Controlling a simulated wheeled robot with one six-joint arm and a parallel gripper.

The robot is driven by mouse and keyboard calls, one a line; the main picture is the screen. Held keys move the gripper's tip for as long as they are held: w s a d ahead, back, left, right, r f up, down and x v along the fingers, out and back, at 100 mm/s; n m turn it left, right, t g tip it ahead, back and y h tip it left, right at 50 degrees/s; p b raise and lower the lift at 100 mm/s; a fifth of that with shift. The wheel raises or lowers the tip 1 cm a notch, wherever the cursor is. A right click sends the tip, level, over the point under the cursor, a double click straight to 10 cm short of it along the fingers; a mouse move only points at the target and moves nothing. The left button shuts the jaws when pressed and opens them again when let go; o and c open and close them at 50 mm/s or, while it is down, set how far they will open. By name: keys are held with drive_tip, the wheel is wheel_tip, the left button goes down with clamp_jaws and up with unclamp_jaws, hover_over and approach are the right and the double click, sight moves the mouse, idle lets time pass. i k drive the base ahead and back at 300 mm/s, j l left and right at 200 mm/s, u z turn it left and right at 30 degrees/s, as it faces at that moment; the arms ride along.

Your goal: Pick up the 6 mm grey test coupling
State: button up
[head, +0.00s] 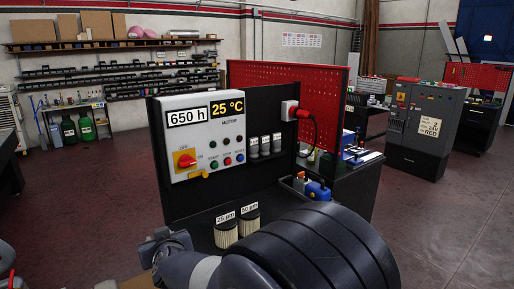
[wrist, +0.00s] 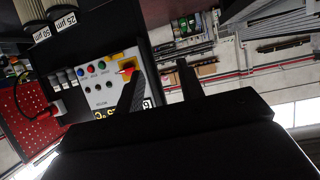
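A row of small grey cylinders with pale labels (head: 265,145) sits on the dark back panel, right of the control box. It also shows in the wrist view (wrist: 68,77). Their labels are too small to read, so I cannot tell which, if any, is the 6 mm test coupling. My gripper (wrist: 160,70) shows two dark fingers spread apart with nothing between them. It is apart from the cylinders, with the control box and a far wall behind its fingers. In the head view my arm fills the lower foreground and my fingers cannot be made out.
The white control box (head: 203,135) has a red rotary switch (head: 186,160) and displays. Filters labelled 25 µm (head: 226,232) and 50 µm (head: 249,220) stand on the bench. A red plug with cable (head: 299,113), a blue item (head: 318,190) and a red pegboard (head: 335,95) are at right.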

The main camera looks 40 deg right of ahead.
sight(253, 148)
drive_tip(key=i+l, duration=0.15)
drive_tip(key=l, duration=0.25)
drive_tip(key=i+l, duration=0.15)
drive_tip(key=l, duration=0.25)
drive_tip(key=i+l, duration=0.2)
drive_tip(key=l, duration=0.15)
drive_tip(key=i+l, duration=0.15)
drive_tip(key=l, duration=0.25)
drive_tip(key=i+l, duration=0.15)
drive_tip(key=l, duration=0.25)
drive_tip(key=i+l, duration=0.15)
drive_tip(key=l, duration=0.25)
drive_tip(key=i+l, duration=0.15)
drive_tip(key=l, duration=0.2)
drive_tip(key=i+l, duration=0.2)
drive_tip(key=l, duration=0.2)
